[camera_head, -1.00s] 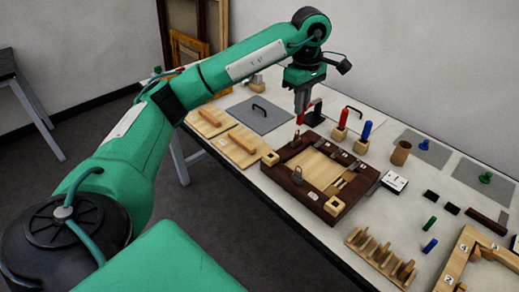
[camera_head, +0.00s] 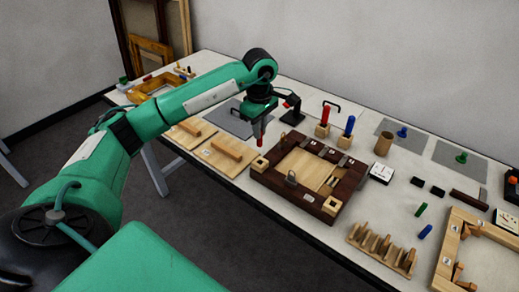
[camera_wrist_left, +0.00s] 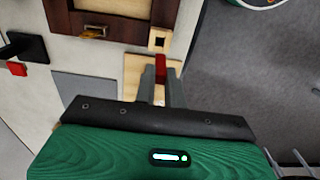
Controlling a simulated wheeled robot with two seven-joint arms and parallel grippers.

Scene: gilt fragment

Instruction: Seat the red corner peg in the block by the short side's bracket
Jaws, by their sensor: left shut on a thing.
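My left gripper (camera_head: 262,128) is shut on the red corner peg (camera_head: 259,142). The peg points down, above the near edge of the boards and close to a pale square block with a hole (camera_head: 260,165) at the dark frame's left corner. In the left wrist view, the red peg (camera_wrist_left: 161,68) shows between my left gripper's fingers (camera_wrist_left: 161,88), and the holed block (camera_wrist_left: 159,40) lies just beyond it. The peg looks apart from the block. The dark brown frame (camera_head: 275,187) has another holed block (camera_head: 332,205) at its near corner and a grey bracket (camera_head: 291,179) on its near side. My right gripper is out of view.
Left of the frame are flat wooden boards (camera_head: 222,160). Behind are a black stand (camera_head: 292,117) and red (camera_head: 326,114) and blue (camera_head: 349,126) cylinders in wooden holders. A slotted wooden rack (camera_head: 382,250) lies front right. Bare table shows beside the rack.

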